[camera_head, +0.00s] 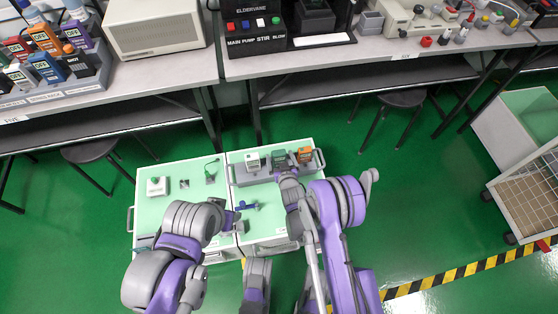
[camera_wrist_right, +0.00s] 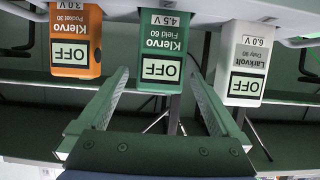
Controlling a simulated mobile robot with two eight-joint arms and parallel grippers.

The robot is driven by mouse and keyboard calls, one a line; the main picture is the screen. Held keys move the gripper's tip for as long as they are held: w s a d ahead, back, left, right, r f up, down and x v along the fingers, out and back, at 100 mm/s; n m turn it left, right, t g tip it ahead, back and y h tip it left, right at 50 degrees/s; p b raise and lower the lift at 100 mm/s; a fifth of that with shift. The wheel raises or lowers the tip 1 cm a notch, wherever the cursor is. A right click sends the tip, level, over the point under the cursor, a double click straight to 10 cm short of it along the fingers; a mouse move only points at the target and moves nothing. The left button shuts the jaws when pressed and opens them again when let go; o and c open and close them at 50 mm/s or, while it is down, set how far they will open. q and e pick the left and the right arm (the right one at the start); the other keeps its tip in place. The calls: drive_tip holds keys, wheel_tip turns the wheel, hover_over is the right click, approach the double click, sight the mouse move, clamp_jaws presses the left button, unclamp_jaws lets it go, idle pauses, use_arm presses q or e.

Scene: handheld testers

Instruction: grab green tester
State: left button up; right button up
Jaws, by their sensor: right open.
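The green tester (camera_head: 280,158) stands in a grey rack (camera_head: 240,177), between a white tester (camera_head: 253,162) and an orange tester (camera_head: 305,155). In the right wrist view the green tester (camera_wrist_right: 163,45) appears upside down, with a screen reading OFF. My right gripper (camera_head: 288,177) is in front of it. In the wrist view the right gripper (camera_wrist_right: 160,85) is open, its fingers to either side of the green tester's lower part in the picture; contact cannot be seen. My left gripper (camera_head: 238,221) is low over the table, its jaws unclear.
The orange tester (camera_wrist_right: 76,45) and white tester (camera_wrist_right: 243,62) flank the green one closely. A blue object (camera_head: 247,206), a small white box (camera_head: 156,186) and small tools lie on the green-topped table (camera_head: 180,168). Benches with equipment stand behind.

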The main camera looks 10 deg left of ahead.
drive_tip(key=x, duration=0.5)
drive_tip(key=shift+b, duration=0.3)
drive_tip(key=c, duration=1.5)
